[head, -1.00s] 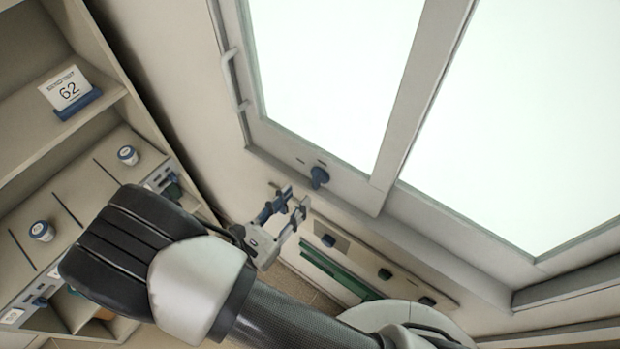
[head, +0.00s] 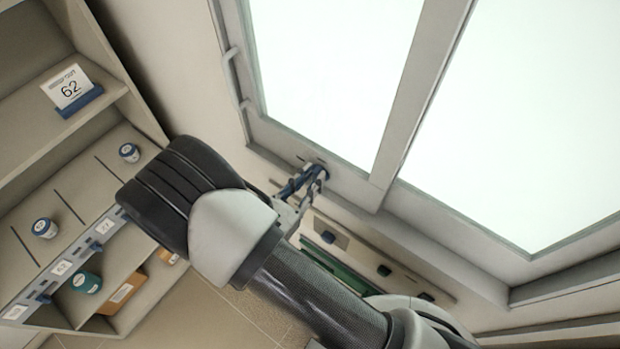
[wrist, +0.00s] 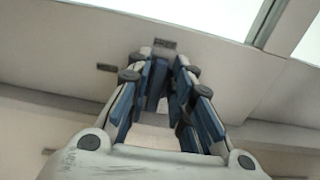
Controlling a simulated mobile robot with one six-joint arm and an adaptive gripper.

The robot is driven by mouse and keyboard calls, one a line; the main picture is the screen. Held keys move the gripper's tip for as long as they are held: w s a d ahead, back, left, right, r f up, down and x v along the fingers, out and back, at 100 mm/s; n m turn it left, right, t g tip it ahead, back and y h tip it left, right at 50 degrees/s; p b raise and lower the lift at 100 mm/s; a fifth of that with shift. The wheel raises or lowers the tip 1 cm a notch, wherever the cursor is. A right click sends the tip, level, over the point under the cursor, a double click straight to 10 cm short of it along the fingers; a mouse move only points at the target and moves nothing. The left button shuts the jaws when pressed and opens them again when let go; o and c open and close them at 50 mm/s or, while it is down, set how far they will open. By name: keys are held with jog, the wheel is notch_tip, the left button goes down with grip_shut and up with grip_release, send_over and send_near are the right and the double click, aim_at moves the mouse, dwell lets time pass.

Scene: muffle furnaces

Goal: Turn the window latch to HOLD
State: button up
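The window latch, a blue knob (head: 323,166) on the lower rail of the left window frame, is mostly covered by my gripper in the head view. My gripper (head: 316,176) is at the latch, with its fingertips up against or around it. In the wrist view my gripper (wrist: 166,78) has its two blue-padded fingers apart, with a pale gap between them. A blue piece between the tips seems to be the latch; whether the pads touch it is unclear. Two small dark marks (wrist: 165,44) and (wrist: 106,67) lie on the rail beyond the fingers; their text is unreadable.
A window handle (head: 237,80) is on the frame's left side. Below the sill is a panel (head: 350,250) with dark knobs and a green strip.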

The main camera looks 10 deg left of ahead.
grip_shut()
dwell(0.3)
jog(key=n, duration=0.3)
jog(key=a+n, duration=0.1)
jog(key=n, duration=0.4)
jog(key=shift+w+a+f+n, duration=0.15)
jog(key=shift+w+f+n, duration=0.1)
jog(key=shift+n, duration=0.05)
jog(key=n, duration=0.3)
jog(key=f+n, duration=0.1)
jog(key=n, duration=0.5)
jog(key=shift+w+a+f+p, duration=0.1)
jog(key=shift+a+f+p, duration=0.15)
jog(key=shift+a+p, duration=0.1)
jog(key=shift+n, duration=0.3)
jog(key=shift+o, duration=2.1)
grip_release()
